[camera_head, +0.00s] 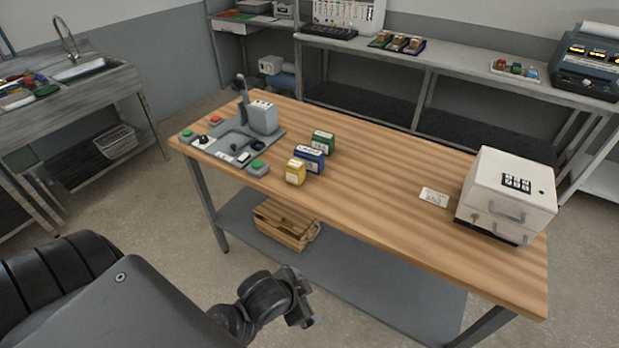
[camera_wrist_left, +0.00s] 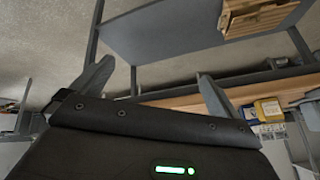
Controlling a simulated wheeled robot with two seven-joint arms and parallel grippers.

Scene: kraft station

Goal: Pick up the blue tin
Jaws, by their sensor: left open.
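The blue tin (camera_head: 310,160) stands upright on the wooden workbench (camera_head: 385,205), between a yellow tin (camera_head: 295,173) in front of it and a green tin (camera_head: 323,142) behind it. My left gripper (camera_head: 308,312) is in front of the bench, well away from the tins and off the tabletop. In the left wrist view its two fingers (camera_wrist_left: 154,88) are spread with nothing between them. A yellow tin (camera_wrist_left: 270,109) shows small at that view's right, with a bit of blue beside it. My right gripper is not in view.
A grey station with buttons and a lever (camera_head: 235,143) sits left of the tins. A white drawer cabinet (camera_head: 507,195) and a card (camera_head: 434,197) are at the right. A wooden crate (camera_head: 284,227) rests on the lower shelf. The bench middle is clear.

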